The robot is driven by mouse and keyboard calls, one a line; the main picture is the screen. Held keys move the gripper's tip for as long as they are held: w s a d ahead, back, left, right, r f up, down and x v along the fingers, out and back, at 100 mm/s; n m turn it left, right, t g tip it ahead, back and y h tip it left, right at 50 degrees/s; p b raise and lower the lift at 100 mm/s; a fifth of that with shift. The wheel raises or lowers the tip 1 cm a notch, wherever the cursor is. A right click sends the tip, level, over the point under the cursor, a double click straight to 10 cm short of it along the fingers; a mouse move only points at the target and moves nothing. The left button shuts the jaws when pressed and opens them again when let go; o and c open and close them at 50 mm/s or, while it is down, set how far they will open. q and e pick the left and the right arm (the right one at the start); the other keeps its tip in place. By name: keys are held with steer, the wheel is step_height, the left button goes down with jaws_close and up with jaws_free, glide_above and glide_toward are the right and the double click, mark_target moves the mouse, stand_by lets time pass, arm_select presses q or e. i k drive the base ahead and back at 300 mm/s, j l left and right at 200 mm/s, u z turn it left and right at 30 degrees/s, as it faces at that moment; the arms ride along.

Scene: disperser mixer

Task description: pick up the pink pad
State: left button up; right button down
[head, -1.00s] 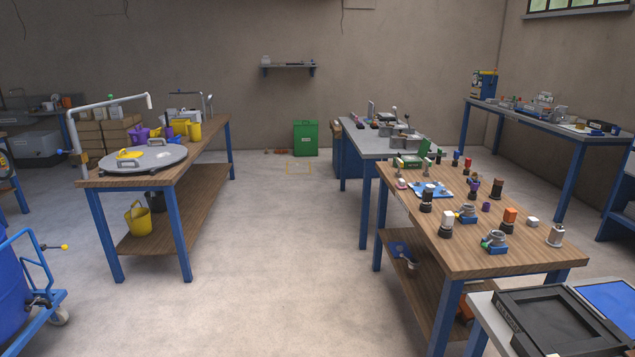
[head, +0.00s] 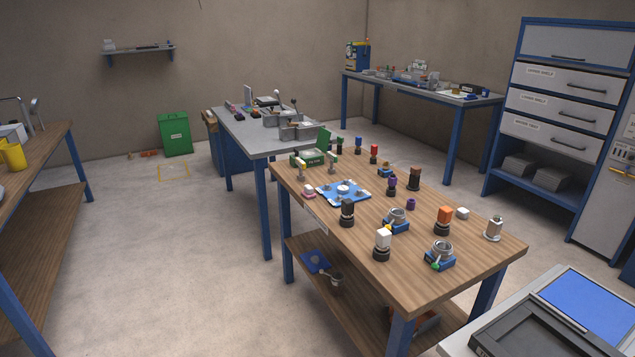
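A small pink item (head: 309,193) with a paler top sits near the left edge of the wooden table (head: 455,240) in the head view. It looks like the pink pad, but it is too small to be sure. It is beside a blue and white plate (head: 343,191) and in front of a green box (head: 308,158). Neither of my grippers is in view.
Several coloured knobs on dark bases, such as an orange one (head: 443,220), crowd the wooden table. A grey table (head: 240,128) stands behind it. A dark tray (head: 535,330) is at the lower right. Open floor (head: 190,260) lies to the left.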

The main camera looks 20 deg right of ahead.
mark_target(308, 192)
steer(key=i+j+z, duration=0.1)
steer(key=i+z, duration=0.25)
steer(key=i+j+z, duration=0.2)
steer(key=z, duration=0.2)
steer(key=i+j+z, duration=0.55)
steer(key=j+z, duration=0.15)
steer(key=i+j+z, duration=0.2)
steer(key=j+z, duration=0.2)
steer(key=i+j+z, duration=0.1)
steer(key=j+z, duration=0.25)
steer(key=j, duration=0.15)
steer(key=j+z, duration=0.75)
steer(key=j, duration=0.25)
